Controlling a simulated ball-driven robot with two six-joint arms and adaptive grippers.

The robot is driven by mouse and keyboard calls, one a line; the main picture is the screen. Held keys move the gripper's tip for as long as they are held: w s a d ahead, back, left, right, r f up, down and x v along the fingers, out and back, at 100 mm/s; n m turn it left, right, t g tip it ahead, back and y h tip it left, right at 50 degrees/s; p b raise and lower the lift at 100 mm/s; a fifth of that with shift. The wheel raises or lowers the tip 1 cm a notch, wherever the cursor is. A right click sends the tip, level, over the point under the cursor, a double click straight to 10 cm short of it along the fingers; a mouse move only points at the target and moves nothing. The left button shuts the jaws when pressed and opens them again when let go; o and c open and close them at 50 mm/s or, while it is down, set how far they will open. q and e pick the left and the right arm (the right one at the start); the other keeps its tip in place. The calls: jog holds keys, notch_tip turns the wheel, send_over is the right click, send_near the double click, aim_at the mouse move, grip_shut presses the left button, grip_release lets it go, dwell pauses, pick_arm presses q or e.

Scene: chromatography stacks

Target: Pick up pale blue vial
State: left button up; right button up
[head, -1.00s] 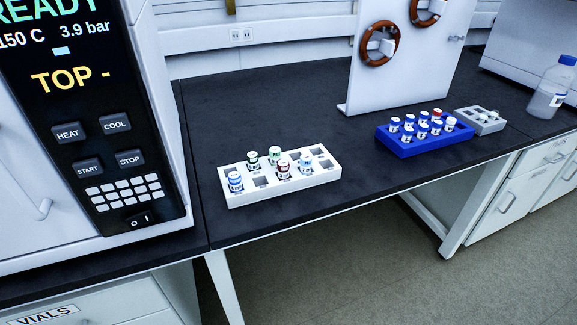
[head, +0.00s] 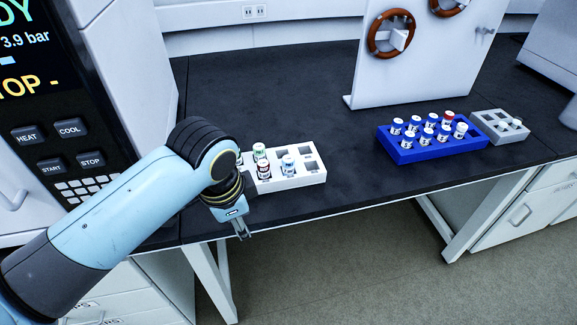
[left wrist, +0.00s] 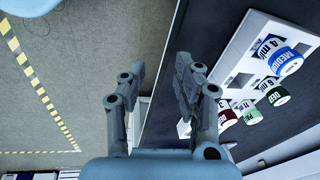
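The pale blue vial (head: 288,165) stands upright in a front slot of the white rack (head: 312,178) in the head view. A dark red vial (head: 264,170) stands just left of it. A green vial (head: 259,151) is behind that one. My left gripper (head: 241,232) is in front of the rack's left end, past the bench edge, and touches no vial. In the left wrist view the left gripper (left wrist: 157,82) is open and empty. My right gripper is not in view.
My left arm hides the rack's left end. A blue rack (head: 400,153) of several vials and a grey rack (head: 484,119) stand to the right, near an upright white panel (head: 425,75). The oven-like machine (head: 125,75) is at the left. Dark bench between racks is clear.

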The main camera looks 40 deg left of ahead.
aim_at(288, 158)
pick_arm(q)
jog(key=w+r+m, duration=0.3)
jog(key=w+m, duration=0.1)
jog(key=w, duration=0.2)
jog(key=w+a+r+m+g, duration=0.1)
jog(key=w+r+m, duration=0.3)
jog(key=w+m, duration=0.1)
jog(key=w+r+m+g, duration=0.1)
jog(key=w+r+m, duration=0.3)
jog(key=w+m, duration=0.1)
jog(key=shift+w+a+h+p, duration=0.25)
jog(key=shift+w+h+p, duration=0.15)
jog(key=shift+w, duration=0.4)
jog(key=shift+w+f, duration=0.1)
jog(key=shift+f, duration=0.2)
jog(key=shift+m, duration=0.3)
notch_tip(288, 158, down, 10)
jog(key=shift+a+r+b, duration=0.1)
jog(key=shift+b, duration=0.35)
jog(key=shift+c, duration=0.3)
grip_shut()
jog(key=shift+r, duration=0.15)
